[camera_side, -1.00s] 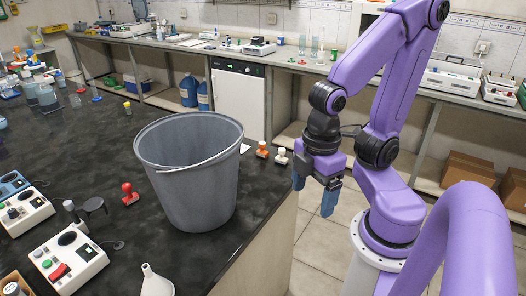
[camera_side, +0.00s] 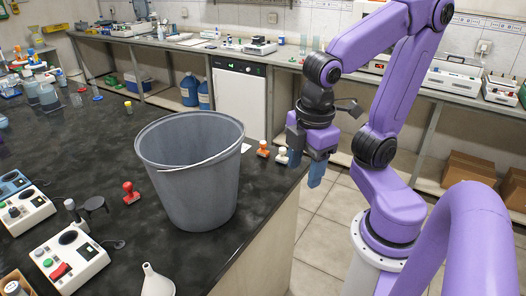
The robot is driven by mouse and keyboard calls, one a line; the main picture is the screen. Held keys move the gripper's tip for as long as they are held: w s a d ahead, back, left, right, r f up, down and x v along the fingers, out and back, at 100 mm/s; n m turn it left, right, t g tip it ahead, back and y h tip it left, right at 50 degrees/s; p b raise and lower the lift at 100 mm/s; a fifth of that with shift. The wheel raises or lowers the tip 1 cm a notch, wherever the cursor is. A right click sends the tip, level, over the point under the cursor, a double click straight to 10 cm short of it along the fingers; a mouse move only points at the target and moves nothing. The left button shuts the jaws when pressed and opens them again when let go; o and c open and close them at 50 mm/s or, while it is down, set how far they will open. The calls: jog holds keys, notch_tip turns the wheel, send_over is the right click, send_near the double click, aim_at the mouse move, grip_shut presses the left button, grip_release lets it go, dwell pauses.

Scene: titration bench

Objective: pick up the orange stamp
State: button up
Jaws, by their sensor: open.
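The orange stamp (camera_side: 263,149) stands upright near the bench's far right edge, just right of the grey bucket. A white-handled stamp (camera_side: 282,156) stands right beside it. My gripper (camera_side: 305,168) is open and empty, pointing down, with blue fingers. In the picture it is to the right of both stamps, and its left finger is close to the white-handled stamp. I cannot tell how far apart they are in depth.
The large grey bucket (camera_side: 190,175) stands on the dark bench (camera_side: 125,220), left of the stamps. A red stamp (camera_side: 130,192) is left of the bucket. White devices (camera_side: 68,258) and a white funnel (camera_side: 157,281) are at the front. The bench's right edge drops to the floor.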

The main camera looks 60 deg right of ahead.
jog(key=w+d+t+h, duration=0.2)
jog(key=w+d, duration=0.2)
jog(key=w, duration=0.4)
jog(key=n+t+h, duration=0.3)
jog(key=n+h, duration=0.7)
send_over(263, 145)
jog(key=a, duration=0.1)
jog(key=shift+y, duration=0.3)
jog(key=f, duration=1.9)
jog(key=shift+s+a+f, duration=0.1)
jog(key=shift+s+a, duration=0.2)
jog(key=shift+s, duration=0.1)
jog(key=shift+w+d+f, duration=0.15)
jog(key=shift+d+f, duration=0.1)
jog(key=shift+f, duration=0.1)
jog(key=shift+x, duration=2.2)
jog(key=shift+r, duration=0.1)
grip_shut()
